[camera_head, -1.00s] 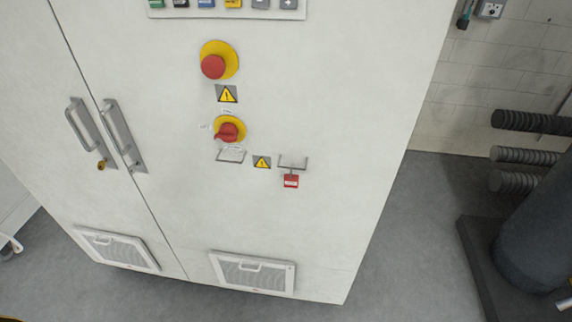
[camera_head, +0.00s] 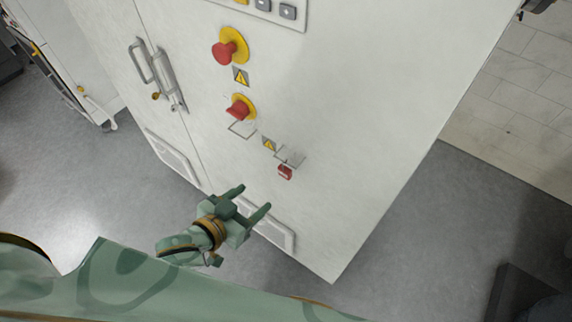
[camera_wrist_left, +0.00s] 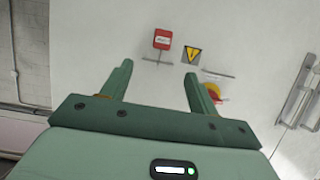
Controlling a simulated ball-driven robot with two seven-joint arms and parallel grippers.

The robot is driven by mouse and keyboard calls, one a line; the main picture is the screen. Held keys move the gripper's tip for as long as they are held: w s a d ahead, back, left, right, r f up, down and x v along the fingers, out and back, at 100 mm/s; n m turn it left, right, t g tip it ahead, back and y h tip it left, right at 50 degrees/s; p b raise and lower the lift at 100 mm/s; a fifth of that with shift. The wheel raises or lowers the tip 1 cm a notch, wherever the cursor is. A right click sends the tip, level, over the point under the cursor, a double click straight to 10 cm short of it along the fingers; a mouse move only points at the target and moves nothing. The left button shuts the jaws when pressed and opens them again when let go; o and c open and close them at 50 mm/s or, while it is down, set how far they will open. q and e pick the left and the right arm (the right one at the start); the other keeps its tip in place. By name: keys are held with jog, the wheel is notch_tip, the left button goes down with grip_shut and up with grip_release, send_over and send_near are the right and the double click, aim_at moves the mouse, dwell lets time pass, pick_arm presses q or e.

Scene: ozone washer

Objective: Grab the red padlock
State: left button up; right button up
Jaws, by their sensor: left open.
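The red padlock (camera_head: 285,172) hangs from a small metal bracket (camera_head: 290,158) on the front of the white cabinet (camera_head: 350,110). In the left wrist view the padlock (camera_wrist_left: 163,39) shows beyond the fingertips, near the top and between the lines of the two fingers. My left gripper (camera_head: 256,202) is open and empty. In the head view it is below and left of the padlock, apart from it, in front of the lower cabinet. The wrist view also shows my left gripper (camera_wrist_left: 158,78) with its fingers spread. My right gripper is not in view.
Above the padlock are a yellow warning sign (camera_head: 269,144), a red rotary switch (camera_head: 238,111) and a red emergency button (camera_head: 225,53). Door handles (camera_head: 165,75) stick out at the left. A vent (camera_head: 275,234) lies behind the gripper.

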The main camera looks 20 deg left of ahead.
aim_at(283, 173)
pick_arm(q)
jog(key=x, duration=1)
jog(key=shift+w+f, duration=0.1)
jog(key=shift+f, duration=0.1)
jog(key=shift+w+d+f, duration=0.1)
jog(key=shift+w, duration=0.15)
jog(key=x, duration=0.5)
jog(key=shift+w, duration=0.2)
jog(key=shift+c, duration=0.3)
jog(key=c, duration=1)
jog(key=shift+c, duration=0.2)
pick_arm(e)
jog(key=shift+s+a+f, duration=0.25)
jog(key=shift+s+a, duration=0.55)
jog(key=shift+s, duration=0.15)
